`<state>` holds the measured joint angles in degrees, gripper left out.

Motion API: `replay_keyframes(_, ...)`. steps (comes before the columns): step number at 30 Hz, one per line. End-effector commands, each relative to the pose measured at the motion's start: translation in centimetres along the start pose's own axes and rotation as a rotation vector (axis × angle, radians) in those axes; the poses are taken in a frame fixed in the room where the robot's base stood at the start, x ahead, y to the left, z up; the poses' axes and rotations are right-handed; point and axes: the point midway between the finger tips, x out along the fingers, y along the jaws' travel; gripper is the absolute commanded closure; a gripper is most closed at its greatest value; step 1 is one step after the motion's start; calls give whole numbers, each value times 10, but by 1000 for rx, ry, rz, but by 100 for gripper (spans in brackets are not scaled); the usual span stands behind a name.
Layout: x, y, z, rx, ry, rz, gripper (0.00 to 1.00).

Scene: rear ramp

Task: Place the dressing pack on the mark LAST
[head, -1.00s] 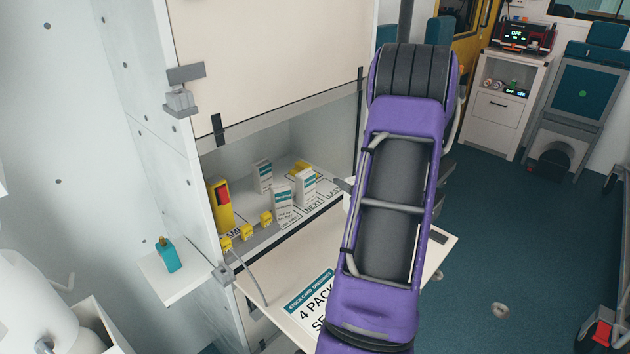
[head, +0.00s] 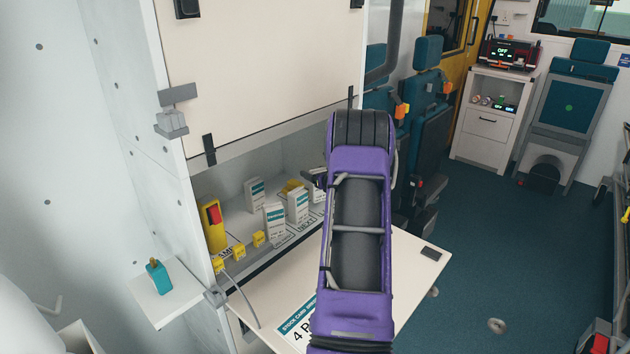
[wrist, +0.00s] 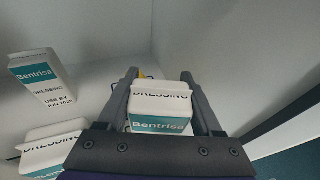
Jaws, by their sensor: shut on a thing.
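My gripper (wrist: 159,90) is shut on a white and teal dressing pack (wrist: 160,112), seen between its two fingers in the wrist view. In the head view my purple arm hides most of the gripper. A sliver of white, apparently the held pack (head: 318,195), shows at the arm's left edge, by the right part of the shelf. The mark LAST is hidden behind my arm. The mark NEXT (head: 306,226) shows on the shelf front. I cannot tell whether the held pack touches the shelf.
Several similar packs stand on the shelf (head: 229,233), the closest ones left of my gripper (head: 298,205) (head: 274,219). A yellow device (head: 214,226) stands at the left end. A fold-down worktop (head: 405,262) lies below. The cabinet's upper panel (head: 255,75) is overhead.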

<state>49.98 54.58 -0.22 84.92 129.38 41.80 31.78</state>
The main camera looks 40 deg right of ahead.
Motion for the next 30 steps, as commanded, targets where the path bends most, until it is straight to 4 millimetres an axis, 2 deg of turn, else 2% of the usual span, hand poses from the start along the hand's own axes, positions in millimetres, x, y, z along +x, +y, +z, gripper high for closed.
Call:
replay_keyframes(1,3,0,-13,2,4,0,91)
replay_keyframes(3,6,0,-22,2,3,-1,91)
replay_keyframes(15,7,-1,-28,1,1,-1,91)
replay_keyframes(16,7,-1,-28,1,1,-1,31)
replay_keyframes(18,7,-1,-27,1,1,-1,19)
replay_keyframes(21,7,-1,-27,1,2,-1,3)
replay_keyframes(30,6,-1,-25,0,1,-1,3)
